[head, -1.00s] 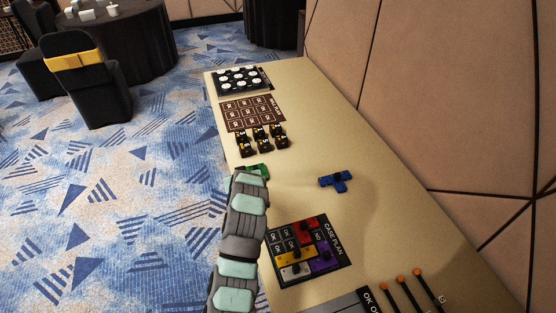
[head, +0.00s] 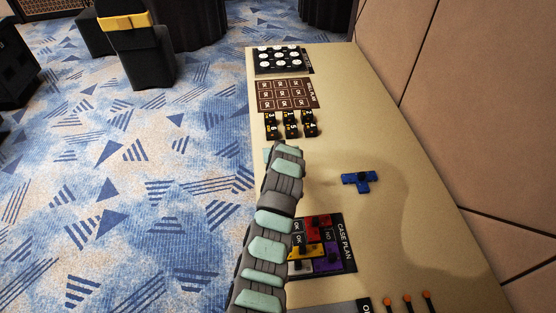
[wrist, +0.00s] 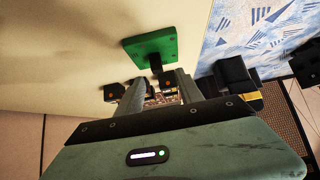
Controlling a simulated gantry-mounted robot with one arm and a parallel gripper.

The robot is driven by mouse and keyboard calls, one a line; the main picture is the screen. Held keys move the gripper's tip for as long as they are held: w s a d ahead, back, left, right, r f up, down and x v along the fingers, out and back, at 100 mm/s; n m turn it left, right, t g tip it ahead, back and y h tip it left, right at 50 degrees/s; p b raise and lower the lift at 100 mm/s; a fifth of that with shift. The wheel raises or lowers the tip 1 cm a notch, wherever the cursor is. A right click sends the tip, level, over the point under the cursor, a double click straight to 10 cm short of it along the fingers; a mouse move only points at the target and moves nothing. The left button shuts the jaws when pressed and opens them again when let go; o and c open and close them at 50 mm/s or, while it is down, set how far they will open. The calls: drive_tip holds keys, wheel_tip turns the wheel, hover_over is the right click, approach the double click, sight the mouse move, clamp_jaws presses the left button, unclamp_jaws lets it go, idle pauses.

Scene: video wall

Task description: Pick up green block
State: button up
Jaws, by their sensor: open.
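The green block (wrist: 150,46) shows in the wrist view as a flat green plate on the pale tabletop, close to the table edge, with a dark knob (wrist: 155,63) on it. My gripper (wrist: 161,80) is open, its two grey fingers apart, with the fingertips just short of the knob. The knob lines up roughly with the gap between the fingers; I cannot tell whether anything touches.
A blue block (head: 361,181) lies on the table (head: 400,235) right of my arm. The case plan board (head: 345,247) holds red, yellow, purple and white blocks. Small black numbered blocks (head: 291,127) stand farther back. The wall (head: 480,100) bounds the table's right side; its middle is mostly clear.

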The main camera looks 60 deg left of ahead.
drive_tip(key=x, duration=0.2)
drive_tip(key=b+x, duration=0.1)
drive_tip(key=shift+d+f, duration=0.25)
drive_tip(key=shift+f, duration=0.05)
drive_tip(key=shift+w+a+f, duration=0.1)
drive_tip(key=shift+w+a, duration=0.1)
drive_tip(key=shift+a, duration=0.05)
drive_tip(key=shift+x, duration=0.75)
drive_tip(key=shift+c, duration=0.3)
clamp_jaws()
